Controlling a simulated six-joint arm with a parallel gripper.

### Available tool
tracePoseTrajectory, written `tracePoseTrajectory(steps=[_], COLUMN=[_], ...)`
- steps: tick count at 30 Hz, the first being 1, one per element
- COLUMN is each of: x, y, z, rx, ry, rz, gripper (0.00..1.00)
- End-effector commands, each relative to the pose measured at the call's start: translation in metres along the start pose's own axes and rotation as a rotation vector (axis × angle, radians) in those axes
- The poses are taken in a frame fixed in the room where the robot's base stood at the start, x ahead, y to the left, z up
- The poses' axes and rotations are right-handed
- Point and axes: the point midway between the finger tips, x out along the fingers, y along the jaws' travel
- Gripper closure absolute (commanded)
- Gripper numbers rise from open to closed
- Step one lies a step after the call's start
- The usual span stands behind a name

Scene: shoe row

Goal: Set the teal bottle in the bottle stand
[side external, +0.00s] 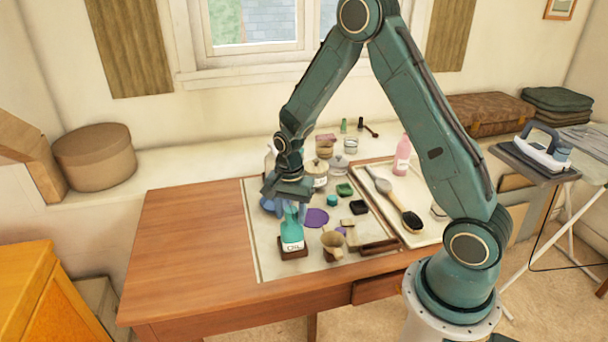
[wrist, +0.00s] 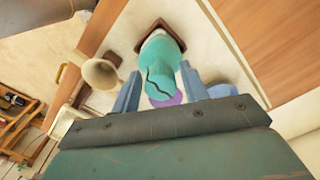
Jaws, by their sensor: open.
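The teal bottle (side external: 291,238), with a white label reading OIL, stands upright at the front left of the pale mat. Its base sits in the square brown bottle stand (side external: 284,255), whose rim shows around it. In the wrist view the bottle (wrist: 160,52) is seen from above, with the dark stand (wrist: 142,43) around its far end. My gripper (side external: 291,212) is above the bottle with its fingers pointing down. In the wrist view its two blue fingers (wrist: 160,76) are apart, one on each side of the bottle's top. Finger contact cannot be made out.
A tan cup or funnel (side external: 333,244) stands close right of the stand. A purple disc (side external: 316,217) lies behind it. Several jars and small tins crowd the mat's back. A tray (side external: 425,238) with a brush and pink bottle is at right. The wooden table's left (side external: 195,235) is clear.

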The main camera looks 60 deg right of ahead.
Motion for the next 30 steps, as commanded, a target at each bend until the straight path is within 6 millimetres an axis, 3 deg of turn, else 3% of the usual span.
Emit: tracePoseTrajectory(steps=[17,30], x=[-0.002,-0.016], y=[0.000,0.000], z=[0.000,0.000], rx=[0.000,0.000], ry=[0.000,0.001], rz=[-0.001,-0.001], gripper=[0.56,0.56])
